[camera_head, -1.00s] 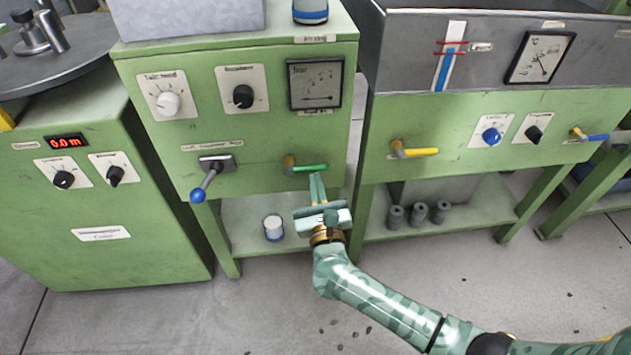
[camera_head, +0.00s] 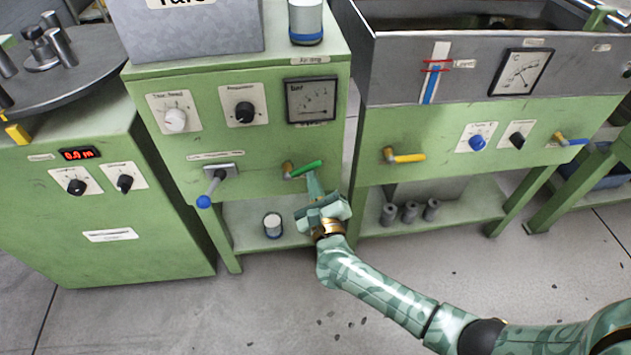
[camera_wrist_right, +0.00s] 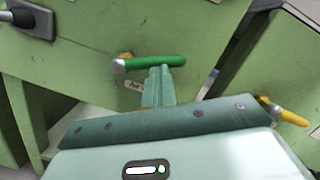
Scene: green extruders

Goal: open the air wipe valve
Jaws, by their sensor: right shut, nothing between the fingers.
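The valve with the green lever handle (camera_head: 305,168) is on the front of the middle green cabinet, below the bar gauge. Its lever slopes slightly up to the right in the head view. In the right wrist view the green lever (camera_wrist_right: 155,63) lies across the tips of my fingers, and a small label behind is partly hidden, showing "Air". My right gripper (camera_head: 313,178) is shut and empty, its fingertips (camera_wrist_right: 160,71) just under the lever, seemingly touching it from below. My left gripper is in no view.
A blue-knobbed lever (camera_head: 210,187) is left of the valve. A yellow-handled valve (camera_head: 405,157) is on the right cabinet, with a blue-handled one (camera_head: 571,140) farther right. A white cup (camera_head: 272,225) and several grey cylinders (camera_head: 410,212) stand on lower shelves.

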